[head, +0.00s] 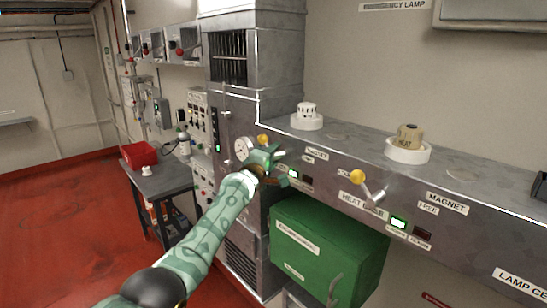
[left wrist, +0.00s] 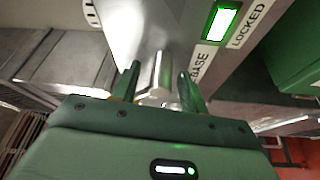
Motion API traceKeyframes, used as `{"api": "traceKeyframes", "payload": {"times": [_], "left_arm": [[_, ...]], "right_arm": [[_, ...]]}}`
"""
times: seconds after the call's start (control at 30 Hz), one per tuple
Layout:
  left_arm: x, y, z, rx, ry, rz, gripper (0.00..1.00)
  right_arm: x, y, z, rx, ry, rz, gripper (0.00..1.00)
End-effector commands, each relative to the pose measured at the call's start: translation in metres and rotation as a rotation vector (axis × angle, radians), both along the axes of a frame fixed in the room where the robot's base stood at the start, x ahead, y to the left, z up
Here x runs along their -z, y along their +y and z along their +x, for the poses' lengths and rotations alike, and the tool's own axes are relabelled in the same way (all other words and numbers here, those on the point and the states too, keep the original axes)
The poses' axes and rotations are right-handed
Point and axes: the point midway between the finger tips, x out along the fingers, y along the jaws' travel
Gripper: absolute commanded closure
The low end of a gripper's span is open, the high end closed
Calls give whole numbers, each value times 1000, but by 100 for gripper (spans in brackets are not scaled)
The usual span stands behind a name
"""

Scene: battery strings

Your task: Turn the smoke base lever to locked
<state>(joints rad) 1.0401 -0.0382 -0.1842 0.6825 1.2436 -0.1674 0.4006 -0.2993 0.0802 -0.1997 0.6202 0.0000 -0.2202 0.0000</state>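The smoke base lever is a silver lever, mostly hidden behind my left gripper (head: 272,160) in the head view. In the left wrist view the lever (left wrist: 158,78) stands between the two fingers of my left gripper (left wrist: 159,78), with a gap visible around it. The fingers are apart, so the gripper is open; contact with the lever cannot be told. My right gripper is not in view.
On the same console (head: 370,165), the heat base lever (head: 374,192) with a yellow knob (head: 357,176) is to the right. A white round holder (head: 307,122) and a tan HEAT can (head: 408,136) stand on top. A green box (head: 325,250) is below.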

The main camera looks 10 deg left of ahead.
Motion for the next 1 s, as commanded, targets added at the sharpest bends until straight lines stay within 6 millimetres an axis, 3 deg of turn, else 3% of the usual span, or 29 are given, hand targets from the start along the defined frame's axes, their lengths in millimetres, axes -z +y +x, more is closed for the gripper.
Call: {"api": "traceKeyframes", "payload": {"times": [0.17,0.37,0.57,0.8,1.0], "left_arm": [[1,0,-1,2,2,2,57],[-3,4,-15,2,3,3,57],[-3,15,-55,-1,4,2,57],[9,32,-112,-1,3,1,57],[13,42,-145,-1,1,1,57]], "right_arm": [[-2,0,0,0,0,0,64],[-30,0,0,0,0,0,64],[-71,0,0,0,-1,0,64],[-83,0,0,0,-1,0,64],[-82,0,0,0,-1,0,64]]}}
